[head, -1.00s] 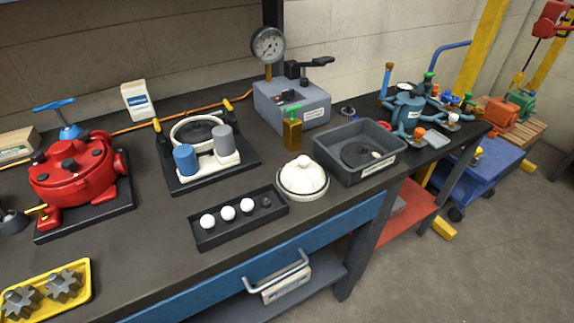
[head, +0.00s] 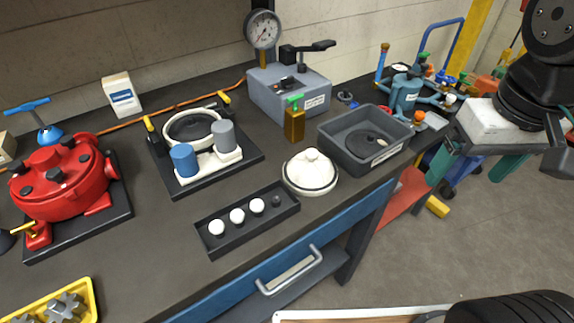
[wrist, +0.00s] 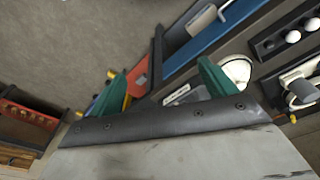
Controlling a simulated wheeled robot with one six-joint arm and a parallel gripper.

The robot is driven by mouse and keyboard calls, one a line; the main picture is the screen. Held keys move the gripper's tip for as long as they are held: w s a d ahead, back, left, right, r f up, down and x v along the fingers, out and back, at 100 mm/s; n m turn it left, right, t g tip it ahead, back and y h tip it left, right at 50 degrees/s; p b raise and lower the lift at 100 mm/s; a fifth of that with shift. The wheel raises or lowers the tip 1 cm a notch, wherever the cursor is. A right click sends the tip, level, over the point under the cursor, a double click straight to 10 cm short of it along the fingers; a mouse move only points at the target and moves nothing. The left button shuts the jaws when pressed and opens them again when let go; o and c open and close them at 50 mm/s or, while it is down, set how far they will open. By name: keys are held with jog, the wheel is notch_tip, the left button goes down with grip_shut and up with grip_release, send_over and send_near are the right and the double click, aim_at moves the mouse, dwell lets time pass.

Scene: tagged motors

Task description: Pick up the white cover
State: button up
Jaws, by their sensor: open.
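The white cover (head: 310,168) is a round dome with a small knob on top. It sits upright on the dark bench near the front edge, between a black tray of white balls and a grey bin. In the wrist view the cover (wrist: 237,70) shows partly behind the right green finger. My gripper (head: 472,172) is at the right in the head view, clear of the bench's front edge and well apart from the cover. Its green fingers (wrist: 165,80) are spread, with nothing held between them.
The black ball tray (head: 247,220) lies left of the cover. The grey bin (head: 345,150) stands close on its right, and a small amber bottle (head: 294,120) stands behind. A grey boxed device (head: 290,92) is farther back.

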jog(key=w+a+n, duration=0.2)
jog(key=w+a, duration=0.5)
jog(key=w, duration=0.3)
jog(key=n+g, duration=0.1)
jog(key=n, duration=0.2)
send_over(312, 152)
jog(key=f, duration=0.6)
jog(key=shift+d+f, duration=0.1)
jog(key=shift+d, duration=0.25)
jog(key=f, duration=0.6)
jog(key=shift+a+f, duration=0.2)
jog(key=shift+a, duration=0.15)
jog(key=shift+f, duration=0.5)
jog(key=c, duration=1)
jog(key=shift+o, duration=0.2)
